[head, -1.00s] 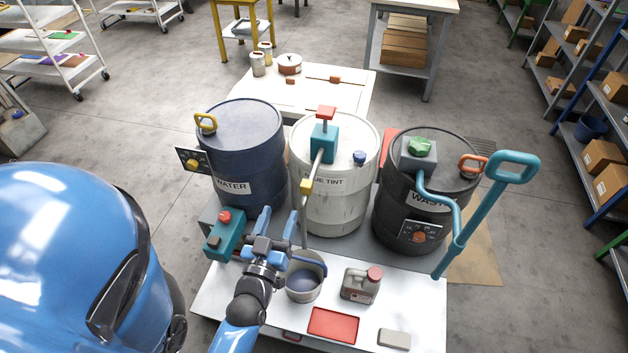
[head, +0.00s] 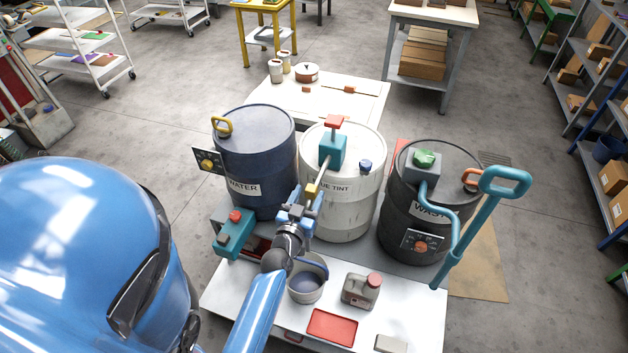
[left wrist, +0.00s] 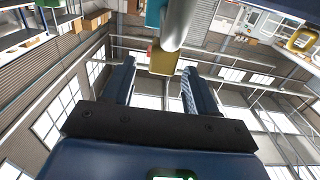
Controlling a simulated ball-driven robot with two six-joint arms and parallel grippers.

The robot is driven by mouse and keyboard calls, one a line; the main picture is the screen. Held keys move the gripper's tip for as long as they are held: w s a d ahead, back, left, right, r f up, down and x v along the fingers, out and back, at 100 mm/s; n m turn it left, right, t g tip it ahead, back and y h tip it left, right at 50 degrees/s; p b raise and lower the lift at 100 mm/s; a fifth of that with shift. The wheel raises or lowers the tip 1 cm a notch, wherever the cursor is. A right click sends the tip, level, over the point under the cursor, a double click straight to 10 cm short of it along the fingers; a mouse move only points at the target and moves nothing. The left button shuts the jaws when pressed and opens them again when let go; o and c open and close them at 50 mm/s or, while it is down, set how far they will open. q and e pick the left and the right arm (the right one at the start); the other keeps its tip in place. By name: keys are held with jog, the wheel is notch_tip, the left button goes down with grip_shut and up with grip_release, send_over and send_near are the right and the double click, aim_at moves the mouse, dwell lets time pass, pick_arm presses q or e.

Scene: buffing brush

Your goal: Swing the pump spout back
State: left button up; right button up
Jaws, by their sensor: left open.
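The pump (head: 331,148) is a teal block with a red top (head: 334,121) on the white tint drum (head: 345,205). Its pale spout (head: 323,171) slopes down toward the front and carries a yellow block (head: 312,190). My left gripper (head: 305,200) is at the yellow block, with its blue fingers apart. In the left wrist view, the open left gripper (left wrist: 158,70) faces the yellow block (left wrist: 162,60), which shows between and beyond the fingertips. I cannot tell whether they touch. The spout's lower part is hidden behind the gripper. My right gripper is not in view.
A blue water drum (head: 255,150) stands left and a black waste drum (head: 436,170) with a teal lever (head: 483,225) right. A grey bucket (head: 307,287) is below my arm.

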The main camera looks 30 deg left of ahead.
aim_at(313, 185)
pick_arm(q)
jog(key=shift+p+x, duration=0.35)
jog(key=shift+x, duration=2.25)
grip_shut()
